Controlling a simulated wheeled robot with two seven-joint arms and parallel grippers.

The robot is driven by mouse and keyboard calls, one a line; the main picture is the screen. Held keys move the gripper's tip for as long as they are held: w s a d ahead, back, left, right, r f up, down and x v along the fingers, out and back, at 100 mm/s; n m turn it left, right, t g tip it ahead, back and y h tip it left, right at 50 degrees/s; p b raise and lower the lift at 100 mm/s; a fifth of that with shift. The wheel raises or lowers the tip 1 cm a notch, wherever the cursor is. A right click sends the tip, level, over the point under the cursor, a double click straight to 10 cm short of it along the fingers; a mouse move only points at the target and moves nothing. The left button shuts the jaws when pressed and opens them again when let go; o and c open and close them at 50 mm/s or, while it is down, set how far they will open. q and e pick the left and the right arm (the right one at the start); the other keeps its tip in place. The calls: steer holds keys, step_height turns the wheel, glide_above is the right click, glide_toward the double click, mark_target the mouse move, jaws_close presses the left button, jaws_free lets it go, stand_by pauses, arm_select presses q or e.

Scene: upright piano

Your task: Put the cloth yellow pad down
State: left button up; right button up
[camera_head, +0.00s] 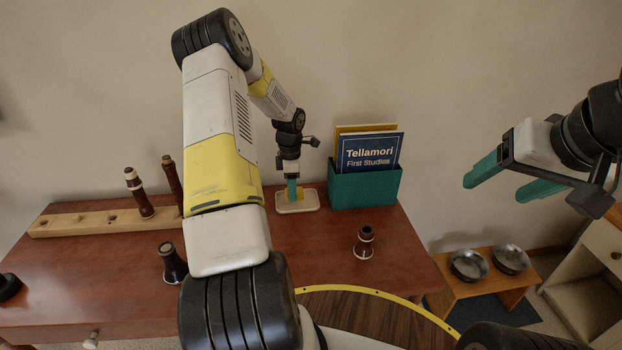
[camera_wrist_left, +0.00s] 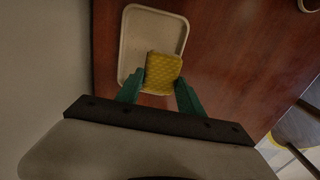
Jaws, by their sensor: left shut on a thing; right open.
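The yellow cloth pad (camera_wrist_left: 163,71) has a quilted surface. In the left wrist view it sits between the green fingers of my left gripper (camera_wrist_left: 160,84), which is shut on it. The pad overlaps the lower right part of a cream tray (camera_wrist_left: 135,52). In the head view the left gripper (camera_head: 292,190) points down at the tray (camera_head: 298,208), with a bit of yellow beside the fingers. I cannot tell whether the pad touches the tray. My right gripper (camera_head: 496,187) is open and empty, raised at the right.
A green holder (camera_head: 365,188) with a blue book (camera_head: 370,152) stands right of the tray. Dark woodwind pieces stand on the table (camera_head: 310,250), one (camera_head: 364,242) in front of the holder. A wooden rack (camera_head: 90,220) is at the left. Metal bowls (camera_head: 468,265) rest on a low bench.

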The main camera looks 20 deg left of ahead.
arm_select(q)
steer(key=shift+w+f, duration=0.1)
steer(key=shift+w, duration=1.1)
steer(key=shift+w+f, duration=0.15)
steer(key=shift+f, duration=1.6)
steer(key=o, duration=1.2)
